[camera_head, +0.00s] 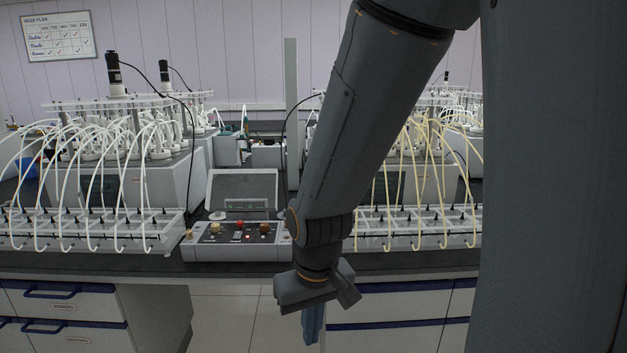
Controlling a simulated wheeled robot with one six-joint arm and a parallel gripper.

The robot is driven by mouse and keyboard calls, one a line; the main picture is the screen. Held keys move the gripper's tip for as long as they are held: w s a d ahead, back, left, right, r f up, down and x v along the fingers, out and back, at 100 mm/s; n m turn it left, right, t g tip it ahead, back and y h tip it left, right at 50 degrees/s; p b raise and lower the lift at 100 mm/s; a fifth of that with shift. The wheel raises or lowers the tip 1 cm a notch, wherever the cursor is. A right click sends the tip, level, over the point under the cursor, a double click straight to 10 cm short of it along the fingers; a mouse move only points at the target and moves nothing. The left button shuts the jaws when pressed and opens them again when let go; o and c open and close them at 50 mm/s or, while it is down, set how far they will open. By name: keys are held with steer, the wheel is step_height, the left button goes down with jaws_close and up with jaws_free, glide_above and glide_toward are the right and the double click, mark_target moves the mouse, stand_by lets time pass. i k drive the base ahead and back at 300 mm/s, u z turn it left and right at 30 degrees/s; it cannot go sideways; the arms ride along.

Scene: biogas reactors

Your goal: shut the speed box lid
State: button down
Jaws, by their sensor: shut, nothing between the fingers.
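The speed box (235,250) is a low grey control box with several coloured knobs on its face, near the front edge of the bench. Its lid (243,183) is a dark grey panel standing raised behind the knobs, so the box is open. My gripper (311,335) points down in front of the bench, to the right of and lower in the picture than the box, apart from it. Its bluish fingers are together with nothing between them. My arm crosses the picture just right of the lid.
Racks with white tubes (95,230) and yellowish tubes (418,228) flank the box. Tall reactor units (145,180) stand behind. Drawers with blue handles (70,325) are under the bench (60,268). A narrow dark strip of bench front is clear.

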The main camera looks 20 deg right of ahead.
mark_target(246, 179)
steer(key=u, duration=0.85)
steer(key=i, duration=1.35)
steer(key=z, duration=0.4)
